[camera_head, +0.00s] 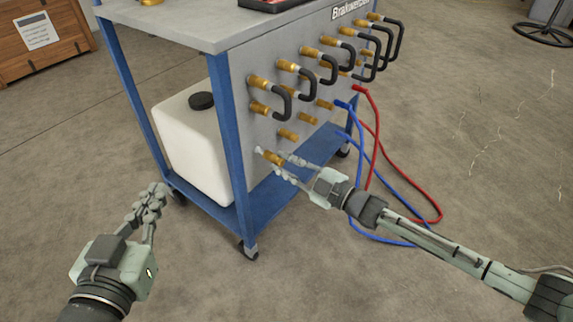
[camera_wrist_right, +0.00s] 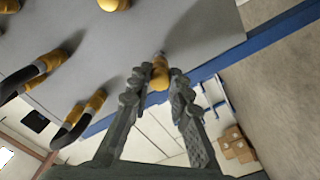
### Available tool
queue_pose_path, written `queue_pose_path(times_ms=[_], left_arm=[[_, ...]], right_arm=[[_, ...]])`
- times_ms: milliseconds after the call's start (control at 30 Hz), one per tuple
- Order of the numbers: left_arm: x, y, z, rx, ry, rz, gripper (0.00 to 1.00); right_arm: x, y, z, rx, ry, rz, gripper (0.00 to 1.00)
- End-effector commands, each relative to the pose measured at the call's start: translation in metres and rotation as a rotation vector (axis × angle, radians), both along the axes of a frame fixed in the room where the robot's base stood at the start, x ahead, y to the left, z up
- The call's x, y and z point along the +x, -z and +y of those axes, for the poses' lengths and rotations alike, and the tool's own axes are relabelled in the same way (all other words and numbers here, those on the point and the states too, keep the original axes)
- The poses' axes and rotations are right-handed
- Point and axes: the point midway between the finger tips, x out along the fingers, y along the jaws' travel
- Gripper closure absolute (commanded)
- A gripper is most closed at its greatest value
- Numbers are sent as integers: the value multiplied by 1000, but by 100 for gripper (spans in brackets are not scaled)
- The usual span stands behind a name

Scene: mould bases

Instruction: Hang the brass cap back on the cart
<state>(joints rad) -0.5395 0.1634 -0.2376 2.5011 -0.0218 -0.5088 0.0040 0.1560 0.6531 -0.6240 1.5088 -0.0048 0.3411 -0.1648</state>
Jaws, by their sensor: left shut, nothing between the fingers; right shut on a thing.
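The brass cap (camera_head: 273,158) is between the fingertips of my right gripper (camera_head: 284,166), close to the lower part of the cart's grey front panel (camera_head: 240,80). In the right wrist view the brass cap (camera_wrist_right: 159,76) sits between the fingers of my right gripper (camera_wrist_right: 160,88), near the panel's edge. Whether it touches the panel I cannot tell. My left gripper (camera_head: 150,196) is shut and empty, over the floor to the left of the cart.
Several brass fittings with black hoses (camera_head: 282,98) stick out of the panel above the cap. Red (camera_head: 425,210) and blue hoses (camera_head: 375,235) hang to the floor by my right arm. A white tank (camera_head: 188,135) stands on the blue lower shelf (camera_head: 268,205).

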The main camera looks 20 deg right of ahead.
Motion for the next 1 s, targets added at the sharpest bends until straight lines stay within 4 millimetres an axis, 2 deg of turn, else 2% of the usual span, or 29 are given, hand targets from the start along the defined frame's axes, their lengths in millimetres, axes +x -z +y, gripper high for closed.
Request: queue_pose_path(times_ms=[1000], left_arm=[[0, 2, 0, 0, 1, 1, 100]], right_arm=[[13, 0, 10, 0, -1, -1, 100]])
